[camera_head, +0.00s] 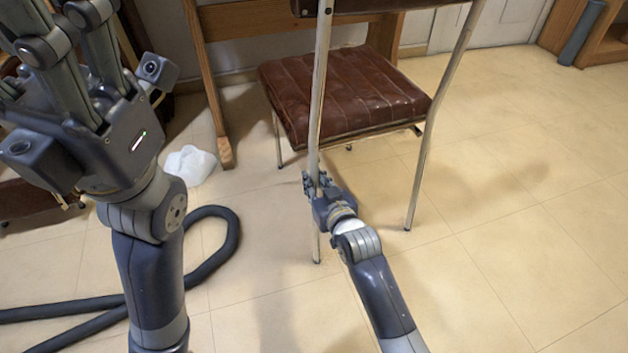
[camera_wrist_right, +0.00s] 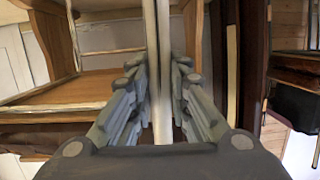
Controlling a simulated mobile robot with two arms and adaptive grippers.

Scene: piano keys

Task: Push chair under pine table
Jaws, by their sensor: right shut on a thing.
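The chair (camera_head: 340,92) has a brown padded seat and pale metal legs, and stands upright on the floor in the head view. The pine table (camera_head: 214,85) is behind it, with a wooden leg left of the seat. My right gripper (camera_head: 314,180) is shut on the chair's near left leg (camera_head: 321,85), below seat height. In the right wrist view the pale leg (camera_wrist_right: 162,75) runs between the fingers (camera_wrist_right: 160,85). My left gripper (camera_head: 75,35) is raised at the upper left, away from the chair; its fingertips are cut off by the frame edge.
A dark hose (camera_head: 215,250) loops on the floor at left. A crumpled white thing (camera_head: 190,165) lies near the table leg. A wooden shelf unit (camera_head: 605,38) stands at the far right. The tiled floor right of the chair is clear.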

